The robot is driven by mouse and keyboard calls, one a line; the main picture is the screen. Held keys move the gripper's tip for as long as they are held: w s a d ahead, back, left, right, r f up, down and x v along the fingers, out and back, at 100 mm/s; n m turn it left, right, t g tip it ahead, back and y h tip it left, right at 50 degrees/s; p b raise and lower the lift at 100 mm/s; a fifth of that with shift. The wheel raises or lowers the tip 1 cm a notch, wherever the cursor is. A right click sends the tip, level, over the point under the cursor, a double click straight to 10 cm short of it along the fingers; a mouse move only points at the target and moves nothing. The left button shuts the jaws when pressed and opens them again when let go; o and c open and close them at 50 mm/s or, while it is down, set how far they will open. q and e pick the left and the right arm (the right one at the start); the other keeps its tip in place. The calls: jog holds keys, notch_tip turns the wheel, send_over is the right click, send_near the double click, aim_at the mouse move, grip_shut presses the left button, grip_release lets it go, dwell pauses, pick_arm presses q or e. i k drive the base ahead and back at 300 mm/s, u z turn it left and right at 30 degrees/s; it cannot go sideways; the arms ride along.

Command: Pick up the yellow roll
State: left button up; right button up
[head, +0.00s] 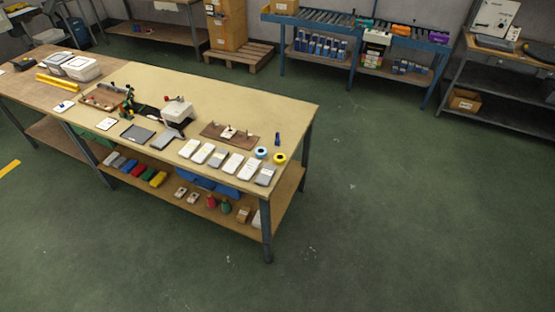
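The yellow roll (280,158) is a small round yellow thing with a dark centre. It sits on the tan workbench top (245,92), near its right front corner. A light blue roll (262,153) of similar size sits just left of it, close beside it. Neither of my grippers shows in the head view, and nothing is seen touching the yellow roll.
A row of pale packets (233,164) lies left of the rolls along the front edge. A dark blue upright item (278,139) stands behind the yellow roll. A brown board (230,133) with small parts lies behind the packets. The green floor (400,200) right of the bench is clear.

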aim_at(280, 158)
jog(key=u, duration=0.75)
jog(key=i, duration=1.65)
jog(key=z, duration=0.55)
